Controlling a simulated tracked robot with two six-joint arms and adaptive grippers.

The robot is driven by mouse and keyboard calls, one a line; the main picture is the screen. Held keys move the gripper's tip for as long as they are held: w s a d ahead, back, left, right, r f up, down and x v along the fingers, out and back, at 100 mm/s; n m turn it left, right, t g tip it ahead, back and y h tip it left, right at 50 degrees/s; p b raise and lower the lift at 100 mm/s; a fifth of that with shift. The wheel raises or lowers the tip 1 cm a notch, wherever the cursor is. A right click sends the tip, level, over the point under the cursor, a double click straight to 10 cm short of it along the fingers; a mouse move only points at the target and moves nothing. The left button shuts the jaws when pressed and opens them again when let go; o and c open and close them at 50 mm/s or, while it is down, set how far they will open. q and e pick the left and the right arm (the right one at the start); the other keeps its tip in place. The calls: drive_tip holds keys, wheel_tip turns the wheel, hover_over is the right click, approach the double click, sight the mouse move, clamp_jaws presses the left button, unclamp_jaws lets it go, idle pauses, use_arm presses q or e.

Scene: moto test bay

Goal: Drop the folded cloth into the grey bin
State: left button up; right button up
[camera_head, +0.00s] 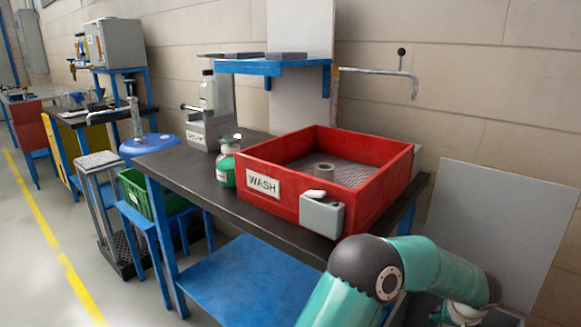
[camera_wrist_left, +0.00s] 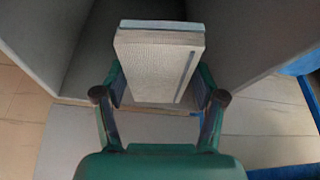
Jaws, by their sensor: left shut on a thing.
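In the left wrist view, my left gripper (camera_wrist_left: 160,92) is shut on the folded cloth (camera_wrist_left: 155,65), a pale, textured, block-like bundle with a light blue-grey band along its far edge. One finger presses on each side of it. Behind and around the cloth are the walls of the grey bin (camera_wrist_left: 245,45), so the cloth is over or in its opening. I cannot tell how deep it is. In the head view, my teal arm bends over at the bottom right, and the cloth cannot be made out there. My right gripper is not in view.
A dark-topped bench (camera_head: 185,172) holds a red WASH tray (camera_head: 285,208), a green bottle (camera_head: 226,165) and a grey device. A grey panel (camera_head: 490,220) leans on the wall at the right. A green crate (camera_head: 135,190) stands at the left. The floor at the far left is clear.

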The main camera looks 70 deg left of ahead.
use_arm(q)
drive_tip(key=shift+f, duration=0.1)
drive_tip(key=o, duration=1.2)
drive_tip(key=v, duration=1.2)
drive_tip(key=shift+f, duration=0.1)
